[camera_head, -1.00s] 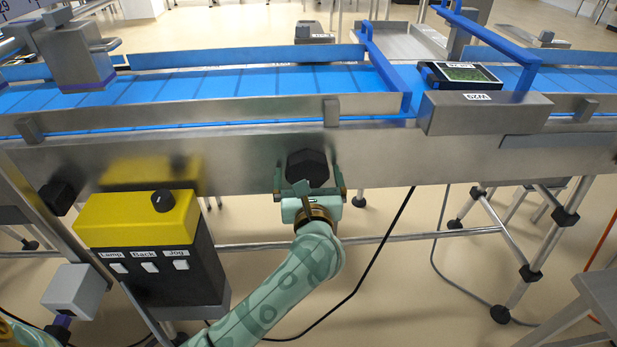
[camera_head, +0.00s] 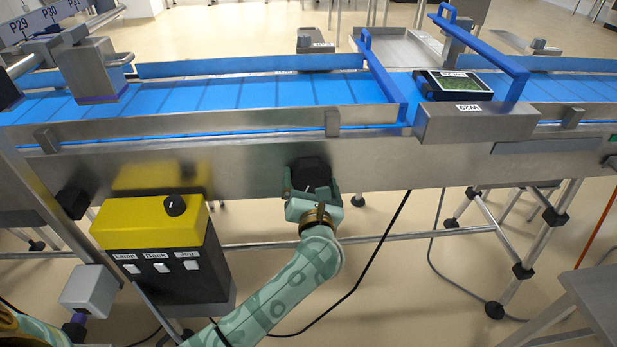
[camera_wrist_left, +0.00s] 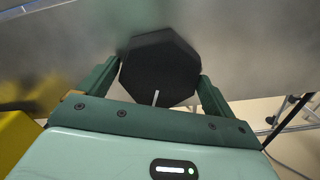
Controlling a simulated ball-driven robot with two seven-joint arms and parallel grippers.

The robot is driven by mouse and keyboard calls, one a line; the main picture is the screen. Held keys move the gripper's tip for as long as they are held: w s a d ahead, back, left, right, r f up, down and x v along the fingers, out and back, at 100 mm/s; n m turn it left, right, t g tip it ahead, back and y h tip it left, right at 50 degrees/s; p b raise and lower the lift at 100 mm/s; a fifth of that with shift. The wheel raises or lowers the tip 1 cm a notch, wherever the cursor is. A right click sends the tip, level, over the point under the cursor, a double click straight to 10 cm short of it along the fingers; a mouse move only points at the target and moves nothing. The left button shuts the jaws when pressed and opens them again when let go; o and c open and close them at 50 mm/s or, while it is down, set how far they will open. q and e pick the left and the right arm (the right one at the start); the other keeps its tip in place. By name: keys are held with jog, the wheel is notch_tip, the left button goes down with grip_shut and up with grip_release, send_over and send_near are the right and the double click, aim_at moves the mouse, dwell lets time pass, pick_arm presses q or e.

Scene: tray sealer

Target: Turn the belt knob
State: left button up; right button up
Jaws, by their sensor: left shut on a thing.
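The belt knob (camera_head: 311,169) is a black, many-sided knob on the front metal face of the conveyor. In the left wrist view the knob (camera_wrist_left: 160,66) fills the space between the fingers, with a short pale mark at its lower edge. My left gripper (camera_head: 311,182) has come up from below and is shut on the knob, one dark green finger on each side. The gripper also shows in the left wrist view (camera_wrist_left: 157,85). The fingers and hand hide the knob's lower part in the head view. My right gripper is not in view.
A yellow and black control box (camera_head: 155,225) with a small dial and several labelled switches stands left of my left arm. The blue belt (camera_head: 250,92) runs above behind a metal rail. A black tray with green contents (camera_head: 462,84) sits on the belt at right.

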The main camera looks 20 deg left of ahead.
pick_arm(q)
jog(key=m+p, duration=0.4)
jog(key=m, duration=0.1)
jog(key=shift+r+m+p, duration=0.2)
jog(key=shift+m+p, duration=0.1)
jog(key=m+p, duration=0.3)
jog(key=m, duration=0.1)
jog(key=shift+m, duration=0.3)
jog(key=m+p, duration=0.2)
jog(key=m, duration=0.1)
jog(key=shift+f+m, duration=0.1)
jog(key=shift+m, duration=0.2)
jog(key=shift+f+m+p, duration=0.1)
jog(key=shift+m+p, duration=0.6)
jog(key=shift+m, duration=1.2)
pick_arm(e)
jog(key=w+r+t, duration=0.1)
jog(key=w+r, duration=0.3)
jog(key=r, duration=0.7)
pick_arm(q)
jog(key=o, duration=0.7)
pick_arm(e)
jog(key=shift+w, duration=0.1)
